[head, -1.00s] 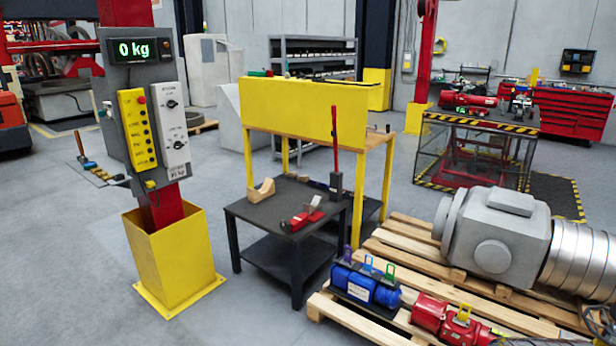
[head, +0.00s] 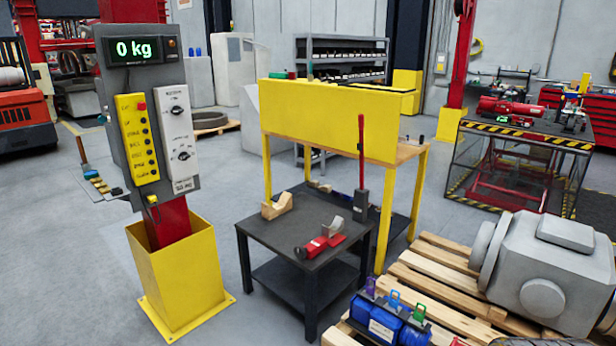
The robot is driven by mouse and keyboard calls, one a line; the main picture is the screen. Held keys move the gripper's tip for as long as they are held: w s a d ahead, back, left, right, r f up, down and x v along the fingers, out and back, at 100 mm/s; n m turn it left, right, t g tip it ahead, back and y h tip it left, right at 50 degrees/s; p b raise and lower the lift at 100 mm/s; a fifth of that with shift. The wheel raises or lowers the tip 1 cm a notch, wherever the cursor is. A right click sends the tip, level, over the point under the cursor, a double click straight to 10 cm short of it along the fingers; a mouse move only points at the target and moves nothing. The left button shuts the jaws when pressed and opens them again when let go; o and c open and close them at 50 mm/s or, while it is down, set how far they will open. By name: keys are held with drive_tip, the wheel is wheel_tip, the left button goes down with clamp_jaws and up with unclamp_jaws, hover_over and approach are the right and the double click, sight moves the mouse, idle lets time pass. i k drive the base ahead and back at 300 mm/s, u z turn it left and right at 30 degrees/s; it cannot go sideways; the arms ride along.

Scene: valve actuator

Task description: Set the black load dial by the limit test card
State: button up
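A grey control post stands at the left on a red column. Its white panel (head: 169,137) carries two black dials, an upper one (head: 178,110) and a lower one (head: 183,156). The lettering beside them is too small to read, so I cannot tell which is the load dial. The display (head: 138,50) above reads 0 kg in green. My gripper is not in view.
A yellow button pendant (head: 140,138) hangs beside the white panel. The yellow post base (head: 180,268) stands on the floor. A dark low table (head: 298,222) and a wooden pallet (head: 430,272) with a grey actuator (head: 550,268) are to the right.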

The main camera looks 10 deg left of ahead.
sight(184, 156)
drive_tip(key=u, duration=0.15)
drive_tip(key=i, duration=0.95)
drive_tip(key=u, duration=0.6)
drive_tip(key=i, duration=0.85)
drive_tip(key=u, duration=0.75)
drive_tip(key=i, duration=0.55)
drive_tip(key=u, duration=0.95)
drive_tip(key=i, duration=0.75)
drive_tip(key=u, duration=0.4)
